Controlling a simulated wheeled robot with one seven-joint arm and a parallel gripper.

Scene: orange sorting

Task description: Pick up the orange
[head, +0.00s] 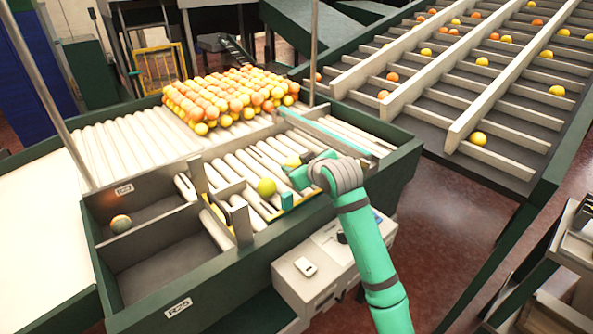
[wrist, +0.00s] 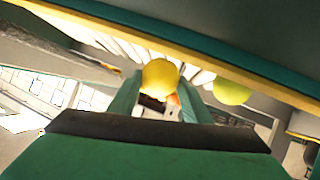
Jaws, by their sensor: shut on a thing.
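My gripper (head: 294,172) is over the roller bed at the front of the sorting line. In the wrist view its two green fingers (wrist: 158,92) are shut on a yellow orange (wrist: 160,75), with one finger on each side of it. The held orange also shows in the head view (head: 292,161), partly hidden by my gripper. A greenish-yellow orange (head: 266,187) rests on the rollers just left of my gripper. It shows to the right of the held one in the wrist view (wrist: 232,90).
A large pile of oranges (head: 225,95) lies on the rollers behind. Two grey bins (head: 165,250) stand at the left; the back one holds a dark mottled fruit (head: 121,224). Green rims and a pale rail (head: 325,132) border the rollers. Sloped lanes (head: 430,90) hold several fruits.

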